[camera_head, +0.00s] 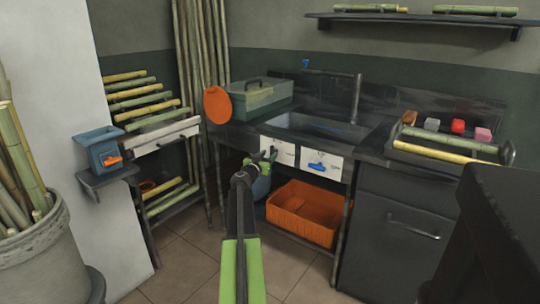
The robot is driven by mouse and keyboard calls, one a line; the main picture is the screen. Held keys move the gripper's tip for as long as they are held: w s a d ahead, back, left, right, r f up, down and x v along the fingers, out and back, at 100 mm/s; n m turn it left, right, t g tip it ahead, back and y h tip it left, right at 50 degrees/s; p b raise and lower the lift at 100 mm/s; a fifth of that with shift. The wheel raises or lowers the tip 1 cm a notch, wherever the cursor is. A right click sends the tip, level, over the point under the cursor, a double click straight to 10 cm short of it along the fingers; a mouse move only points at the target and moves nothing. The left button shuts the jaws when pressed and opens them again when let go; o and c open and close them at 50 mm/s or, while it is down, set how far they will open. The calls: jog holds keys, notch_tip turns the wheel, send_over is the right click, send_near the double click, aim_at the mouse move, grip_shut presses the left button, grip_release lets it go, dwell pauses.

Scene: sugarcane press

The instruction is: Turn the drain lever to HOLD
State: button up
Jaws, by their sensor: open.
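Two white panels are fixed to the front below the sink (315,128). The right panel (334,160) carries a small blue lever (316,166), lying roughly level. The left panel (281,147) is partly covered by my gripper; a small lever or mark near its left side is too small to tell. The lettering is too small to read, so I cannot tell which position is HOLD. My green-and-black gripper (264,160) is open, raised in front of the left panel, to the left of the blue lever. I cannot tell whether it touches anything.
An orange crate (305,216) stands under the sink, with a blue bucket (261,187) beside it, partly hidden. A blue box with an orange lever (104,150) sits on a wall shelf at left. A dark counter (515,225) juts in at right. Tiled floor is open between.

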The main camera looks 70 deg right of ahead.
jog(key=shift+d, duration=1.05)
grip_shut()
